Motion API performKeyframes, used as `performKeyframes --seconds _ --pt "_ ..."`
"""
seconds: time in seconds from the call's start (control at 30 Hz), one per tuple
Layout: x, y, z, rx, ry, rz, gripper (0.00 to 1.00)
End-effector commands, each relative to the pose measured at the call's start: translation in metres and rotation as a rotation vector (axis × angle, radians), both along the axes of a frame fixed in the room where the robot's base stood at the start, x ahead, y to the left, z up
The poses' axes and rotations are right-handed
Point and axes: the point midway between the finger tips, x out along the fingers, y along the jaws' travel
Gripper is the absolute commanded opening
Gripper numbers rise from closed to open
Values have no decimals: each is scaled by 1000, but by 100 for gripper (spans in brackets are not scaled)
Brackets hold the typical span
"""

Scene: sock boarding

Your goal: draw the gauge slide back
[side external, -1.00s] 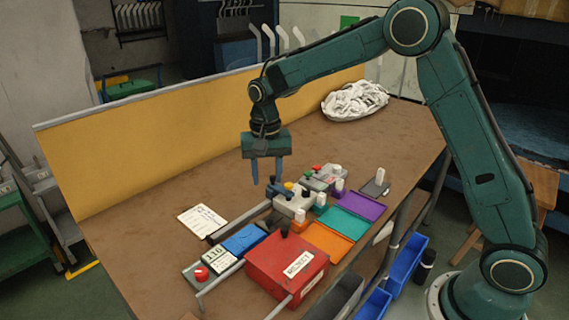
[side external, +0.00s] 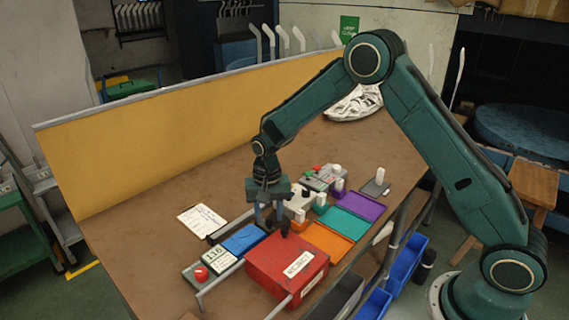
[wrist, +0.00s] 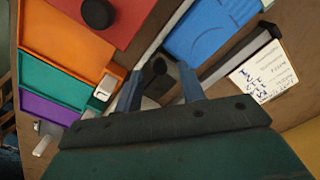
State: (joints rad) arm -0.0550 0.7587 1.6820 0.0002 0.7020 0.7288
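My gripper (side external: 270,222) is low over the gauge, pointing down, between the blue pad and the pale fixture. In the wrist view its two fingers (wrist: 160,82) are apart, one on each side of a dark knob (wrist: 159,66), which looks like the gauge slide's handle. Gaps show between the knob and the fingers, so I see no grip on it. The gauge's grey rails (wrist: 222,62) run beside the blue pad, with a black end piece (wrist: 275,30). In the side view my gripper hides most of the slide; a rail end (side external: 214,239) shows at left.
A red reject box (side external: 288,262) with a black lid knob stands close in front. A blue pad (side external: 243,239), white card (side external: 201,221) and red button (side external: 201,273) lie left. Orange (side external: 327,241), teal (side external: 342,224) and purple (side external: 360,206) trays lie right.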

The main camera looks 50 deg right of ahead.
Motion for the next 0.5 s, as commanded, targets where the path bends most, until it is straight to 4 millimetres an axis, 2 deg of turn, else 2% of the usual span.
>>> performKeyframes --seconds 0.2,0.47,0.5 --pt "0 0 -10 0 0 0 40" --pt "0 0 -11 -1 -1 0 40" --pt "0 0 -11 0 -1 0 34"
